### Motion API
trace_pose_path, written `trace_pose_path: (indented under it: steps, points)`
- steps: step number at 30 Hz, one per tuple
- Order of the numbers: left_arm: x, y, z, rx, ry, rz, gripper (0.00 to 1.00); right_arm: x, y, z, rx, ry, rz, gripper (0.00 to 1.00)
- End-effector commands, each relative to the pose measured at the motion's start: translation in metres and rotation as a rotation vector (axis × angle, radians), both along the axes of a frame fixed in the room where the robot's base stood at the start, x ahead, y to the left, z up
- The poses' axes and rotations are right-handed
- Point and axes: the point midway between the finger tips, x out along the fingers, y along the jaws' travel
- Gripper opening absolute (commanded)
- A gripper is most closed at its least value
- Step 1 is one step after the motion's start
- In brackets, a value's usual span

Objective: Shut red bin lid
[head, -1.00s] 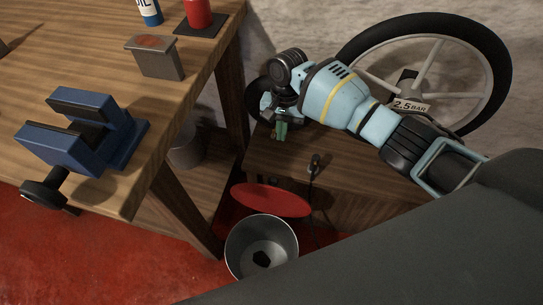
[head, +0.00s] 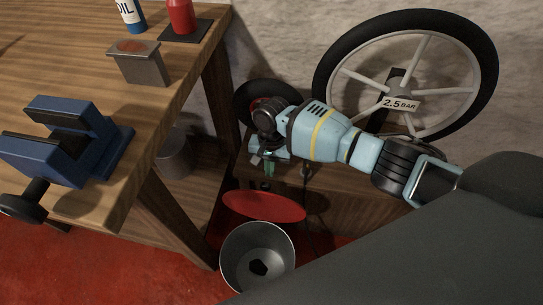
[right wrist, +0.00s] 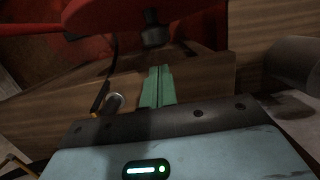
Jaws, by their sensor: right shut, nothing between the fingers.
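The red lid (head: 264,206) is open, tilted up at the back rim of the grey bin (head: 231,262). The bin's inside is visible, with a dark patch at its bottom. My right gripper (head: 268,171) is behind and above the lid, its green fingertips pointing down and apart from it in the head view. In the right wrist view the green fingers (right wrist: 158,86) are together with nothing between them. Part of the red lid (right wrist: 120,12) shows at the top there. My left gripper is not in view.
A wooden workbench (head: 90,65) with a blue vise (head: 65,140) stands to the left, its leg close to the bin. A low wooden box (head: 325,200) is behind the lid. A wheel (head: 405,75) leans on the wall. Red floor (head: 150,270) is clear left of the bin.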

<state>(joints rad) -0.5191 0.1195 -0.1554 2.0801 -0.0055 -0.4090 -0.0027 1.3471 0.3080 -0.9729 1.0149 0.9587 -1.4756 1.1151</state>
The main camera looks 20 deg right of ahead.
Motion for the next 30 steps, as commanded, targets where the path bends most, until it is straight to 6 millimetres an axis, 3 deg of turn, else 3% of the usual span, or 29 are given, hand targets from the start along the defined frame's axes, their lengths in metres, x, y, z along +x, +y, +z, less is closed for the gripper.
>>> trace_pose_path:
  steps: [6, 20, 30]
  points:
    - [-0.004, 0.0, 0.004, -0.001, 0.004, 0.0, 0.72, -0.013, 0.008, -0.001, -0.001, 0.0, 0.0, 0.0]
    - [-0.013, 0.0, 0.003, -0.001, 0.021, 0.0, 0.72, -0.015, 0.009, -0.001, -0.002, -0.001, -0.001, 0.0]
    - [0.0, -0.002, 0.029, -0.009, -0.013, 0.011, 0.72, -0.027, 0.018, 0.007, -0.045, -0.068, 0.003, 0.0]
